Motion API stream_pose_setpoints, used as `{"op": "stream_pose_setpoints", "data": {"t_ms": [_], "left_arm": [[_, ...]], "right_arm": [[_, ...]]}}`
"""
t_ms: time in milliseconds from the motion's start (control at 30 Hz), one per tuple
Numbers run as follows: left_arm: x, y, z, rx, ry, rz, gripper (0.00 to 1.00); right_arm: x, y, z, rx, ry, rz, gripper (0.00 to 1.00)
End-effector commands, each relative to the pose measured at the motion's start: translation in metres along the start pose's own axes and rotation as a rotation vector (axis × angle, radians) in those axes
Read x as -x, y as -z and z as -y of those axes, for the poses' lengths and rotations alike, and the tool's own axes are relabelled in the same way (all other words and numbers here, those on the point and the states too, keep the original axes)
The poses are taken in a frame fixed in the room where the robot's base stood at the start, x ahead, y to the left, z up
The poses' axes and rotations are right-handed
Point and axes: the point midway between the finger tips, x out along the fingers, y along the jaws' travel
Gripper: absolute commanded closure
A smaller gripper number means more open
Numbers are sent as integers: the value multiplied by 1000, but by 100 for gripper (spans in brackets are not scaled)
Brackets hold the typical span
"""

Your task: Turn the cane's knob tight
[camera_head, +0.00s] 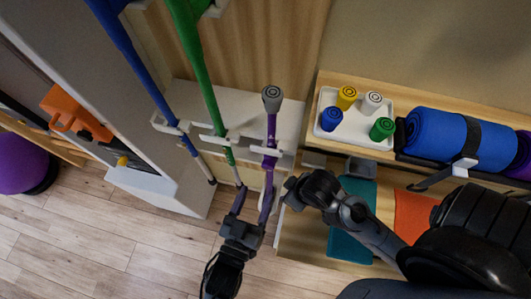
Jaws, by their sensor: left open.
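A purple cane (271,130) stands in a white wall bracket (266,151), with a round grey ringed knob (271,94) at its upper end. My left gripper (254,197) is below the bracket, near the cane's lower part. Its two fingers are apart, well away from the grey knob. My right gripper (290,189) is beside the cane's lower part, on its right. Its fingers are mostly hidden by its own dark body, and I cannot tell whether it touches the cane.
Green (196,60) and blue (133,58) canes stand left of the purple one. A white tray (322,126) on the wooden shelf holds yellow, white, blue and green ringed pieces. A rolled blue mat (430,132) lies right of it. Space around the grey knob looks clear.

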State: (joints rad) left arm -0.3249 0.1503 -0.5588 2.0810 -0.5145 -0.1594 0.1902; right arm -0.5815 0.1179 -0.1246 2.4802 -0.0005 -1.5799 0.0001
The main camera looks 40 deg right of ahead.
Motion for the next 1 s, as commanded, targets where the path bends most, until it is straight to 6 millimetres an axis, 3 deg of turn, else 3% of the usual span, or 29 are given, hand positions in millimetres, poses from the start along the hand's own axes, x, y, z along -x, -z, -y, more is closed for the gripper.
{"op": "stream_pose_setpoints", "data": {"t_ms": [300,500,967,1000], "left_arm": [[-52,0,1,1,1,-2,38],[-73,0,1,0,2,0,38],[-82,0,1,-1,2,1,38],[-82,0,1,-1,2,1,44]], "right_arm": [[-4,-2,0,-7,2,3,57],[-6,-2,-1,-5,-1,1,57],[-6,-2,-4,5,-10,0,57],[-6,-2,-4,5,-10,0,57]]}}
